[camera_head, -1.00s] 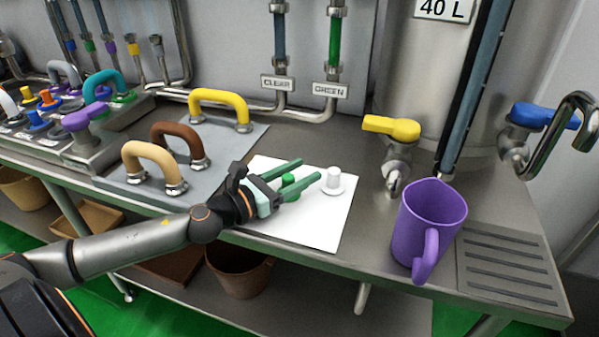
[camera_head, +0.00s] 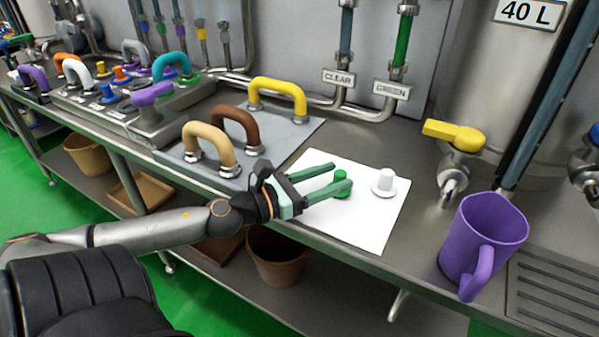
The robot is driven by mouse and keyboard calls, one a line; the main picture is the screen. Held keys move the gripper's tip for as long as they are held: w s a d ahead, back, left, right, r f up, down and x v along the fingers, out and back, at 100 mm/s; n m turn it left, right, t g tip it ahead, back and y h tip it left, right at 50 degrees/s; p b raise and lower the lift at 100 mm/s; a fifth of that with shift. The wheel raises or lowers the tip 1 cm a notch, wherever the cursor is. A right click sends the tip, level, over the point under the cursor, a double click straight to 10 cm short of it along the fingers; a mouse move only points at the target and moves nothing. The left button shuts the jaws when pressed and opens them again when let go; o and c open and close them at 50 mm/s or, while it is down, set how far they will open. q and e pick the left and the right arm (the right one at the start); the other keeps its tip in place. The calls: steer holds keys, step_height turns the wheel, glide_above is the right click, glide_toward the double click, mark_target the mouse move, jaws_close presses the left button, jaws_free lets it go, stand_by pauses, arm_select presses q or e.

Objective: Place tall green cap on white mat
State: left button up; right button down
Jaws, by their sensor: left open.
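The green cap (camera_head: 342,177) stands on the white mat (camera_head: 352,228), near the mat's middle. A white cap (camera_head: 385,180) with a wide flange stands on the same mat, just right of it. My left gripper (camera_head: 351,175) is open and comes in from the left, low over the mat. My right gripper is out of view.
A purple mug (camera_head: 482,240) stands right of the mat, below a yellow-handled tap (camera_head: 455,134). Tan (camera_head: 209,145), brown (camera_head: 236,125) and yellow (camera_head: 278,95) handles stand on a grey plate left of the mat. Bare counter lies between mat and mug.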

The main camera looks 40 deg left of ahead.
arm_select(q)
steer(key=shift+v, duration=3.35)
